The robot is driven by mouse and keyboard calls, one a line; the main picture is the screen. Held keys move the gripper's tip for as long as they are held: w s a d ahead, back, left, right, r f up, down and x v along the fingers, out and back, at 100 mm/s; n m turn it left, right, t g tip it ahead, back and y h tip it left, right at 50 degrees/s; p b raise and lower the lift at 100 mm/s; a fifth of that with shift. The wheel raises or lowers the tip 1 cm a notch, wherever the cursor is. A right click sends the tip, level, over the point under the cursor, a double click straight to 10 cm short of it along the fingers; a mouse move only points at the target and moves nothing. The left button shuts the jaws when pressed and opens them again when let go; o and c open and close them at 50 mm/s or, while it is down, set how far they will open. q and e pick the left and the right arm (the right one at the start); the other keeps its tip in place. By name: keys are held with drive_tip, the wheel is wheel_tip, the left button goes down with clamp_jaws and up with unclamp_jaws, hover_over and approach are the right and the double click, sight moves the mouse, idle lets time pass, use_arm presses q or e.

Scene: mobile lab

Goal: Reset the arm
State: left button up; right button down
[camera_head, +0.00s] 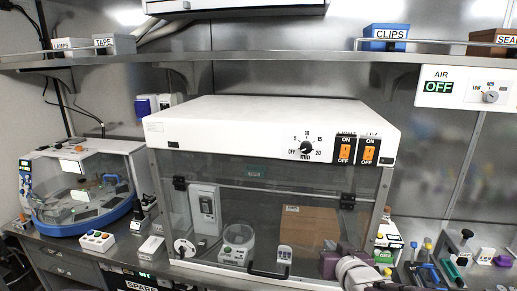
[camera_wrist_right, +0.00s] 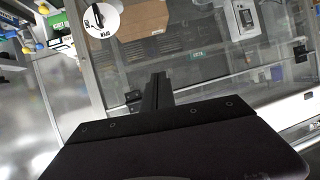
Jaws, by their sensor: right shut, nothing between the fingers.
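My right gripper (camera_wrist_right: 158,82) is shut and empty in the right wrist view, its dark fingers together in front of the glass-fronted cabinet. In the head view my right arm comes in at the bottom right, in front of the lower right part of the cabinet (camera_head: 265,120). The cabinet has a white top, a dial and two orange switches, and its glass front (camera_head: 270,185) appears lowered. My left arm and gripper do not show in the head view.
A blue-based machine (camera_head: 85,215) stands on the bench at left, with a small button box (camera_head: 98,240) beside it. Bottles and tools crowd the bench at right. A cardboard box (camera_head: 307,226) sits behind the glass. A shelf (camera_head: 240,57) runs above.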

drive_tip(key=s+a+f+g, duration=0.3)
drive_tip(key=s+f+g, duration=0.9)
drive_tip(key=s+f, duration=0.6)
drive_tip(key=shift+s+n, duration=0.4)
drive_tip(key=shift+s, duration=0.55)
